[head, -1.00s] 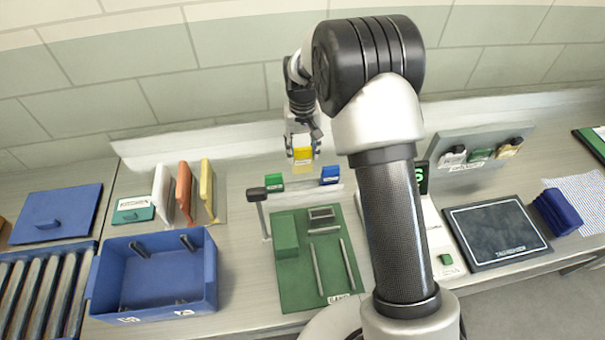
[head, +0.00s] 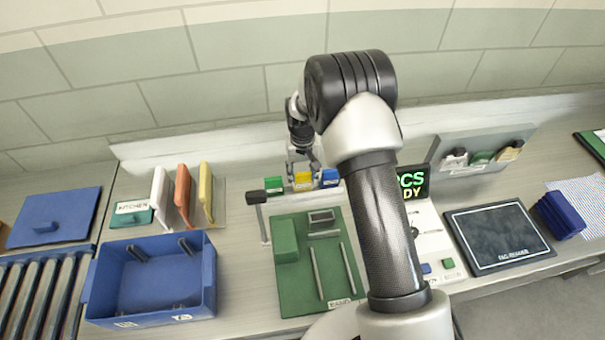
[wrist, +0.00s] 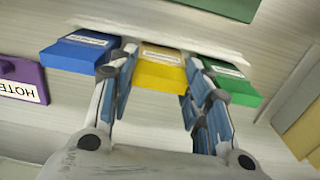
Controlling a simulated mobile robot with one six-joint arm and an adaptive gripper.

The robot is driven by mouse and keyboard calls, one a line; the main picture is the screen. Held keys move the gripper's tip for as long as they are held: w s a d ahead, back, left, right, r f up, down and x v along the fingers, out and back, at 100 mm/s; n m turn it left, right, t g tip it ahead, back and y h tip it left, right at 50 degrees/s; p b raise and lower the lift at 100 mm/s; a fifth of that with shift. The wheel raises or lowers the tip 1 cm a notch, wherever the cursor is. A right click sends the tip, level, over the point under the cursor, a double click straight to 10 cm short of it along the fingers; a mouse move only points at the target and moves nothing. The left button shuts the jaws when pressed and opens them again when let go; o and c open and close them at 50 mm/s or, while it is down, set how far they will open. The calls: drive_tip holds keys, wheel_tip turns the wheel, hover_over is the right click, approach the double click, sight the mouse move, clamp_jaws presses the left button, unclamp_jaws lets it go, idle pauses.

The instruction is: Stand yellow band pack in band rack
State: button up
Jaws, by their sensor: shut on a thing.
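The yellow band pack (head: 304,181) is between the fingers of my gripper (wrist: 160,88), which is shut on it. In the wrist view the yellow pack (wrist: 160,72) shows its pale label and sits between a blue pack (wrist: 80,52) and a green pack (wrist: 232,82). In the head view the green pack (head: 274,185) is on its left and the blue pack (head: 329,178) on its right, all in one row. A pale strip (wrist: 160,33), likely part of the band rack, runs along the packs. Whether the yellow pack rests on the rack's floor cannot be told.
A green board (head: 290,296) with bars lies in front of the row, with a black-topped post (head: 257,198) at its back left. A blue bin (head: 150,310) stands left, below upright coloured boards (head: 183,190). A lit display (head: 412,184) stands right. A purple labelled block (wrist: 22,80) shows in the wrist view.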

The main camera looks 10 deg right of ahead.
drive_tip(key=shift+f, duration=0.2)
drive_tip(key=o, duration=1.1)
drive_tip(key=shift+r, duration=0.15)
wheel_tip(320, 180, up, 12)
drive_tip(key=p, duration=0.1)
drive_tip(key=shift+r, duration=0.15)
